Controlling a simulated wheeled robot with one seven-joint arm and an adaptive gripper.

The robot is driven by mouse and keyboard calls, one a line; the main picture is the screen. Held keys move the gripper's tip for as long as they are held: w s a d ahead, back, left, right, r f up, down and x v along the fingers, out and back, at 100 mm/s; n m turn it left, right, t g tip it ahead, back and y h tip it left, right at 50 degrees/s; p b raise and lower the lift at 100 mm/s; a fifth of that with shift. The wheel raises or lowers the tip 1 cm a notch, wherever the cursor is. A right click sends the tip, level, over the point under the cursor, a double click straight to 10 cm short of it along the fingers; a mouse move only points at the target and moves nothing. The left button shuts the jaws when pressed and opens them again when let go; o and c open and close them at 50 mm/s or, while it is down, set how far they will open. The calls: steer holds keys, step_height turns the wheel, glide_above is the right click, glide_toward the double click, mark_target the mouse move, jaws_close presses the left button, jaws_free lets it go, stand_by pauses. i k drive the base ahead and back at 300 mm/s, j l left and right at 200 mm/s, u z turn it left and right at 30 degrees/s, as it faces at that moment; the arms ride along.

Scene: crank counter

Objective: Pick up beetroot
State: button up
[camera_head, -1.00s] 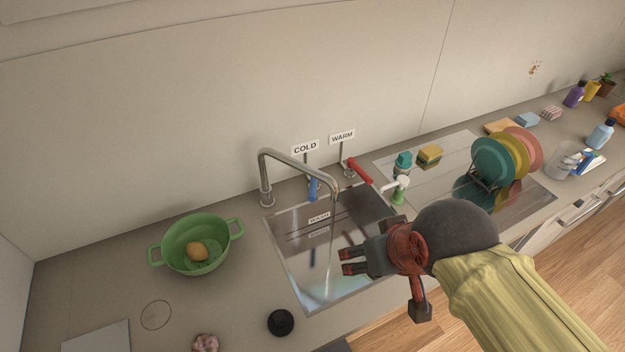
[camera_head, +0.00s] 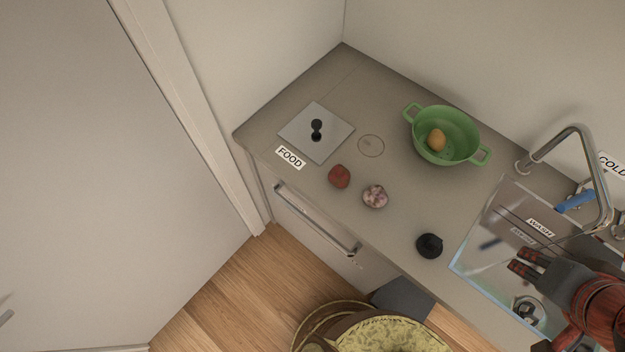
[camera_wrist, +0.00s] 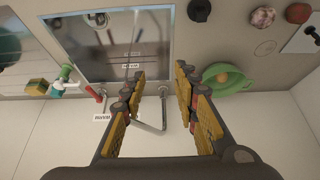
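The beetroot (camera_head: 339,176), a dark red round root, lies on the counter left of the sink, near the front edge. It also shows at the top right of the wrist view (camera_wrist: 298,13). A paler, pink-and-white mottled round vegetable (camera_head: 375,196) lies just to its right. My gripper (camera_head: 521,263) is over the sink at the lower right, well apart from the beetroot. The wrist view shows its fingers (camera_wrist: 162,88) spread, with nothing between them.
A green colander (camera_head: 446,160) holding a yellowish potato-like item (camera_head: 436,140) stands behind. A FOOD-labelled square lid (camera_head: 300,133) with a black knob is at left. A black knob (camera_head: 430,246) lies near the sink (camera_head: 490,222). The curved tap (camera_head: 604,185) rises behind the sink.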

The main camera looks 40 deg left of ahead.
mark_target(339, 176)
steer(key=u, duration=1.65)
steer(key=i+j, duration=0.2)
steer(key=j, duration=0.2)
steer(key=i+j, duration=0.2)
steer(key=j, duration=0.15)
steer(key=i+j, duration=0.15)
steer(key=j, duration=0.25)
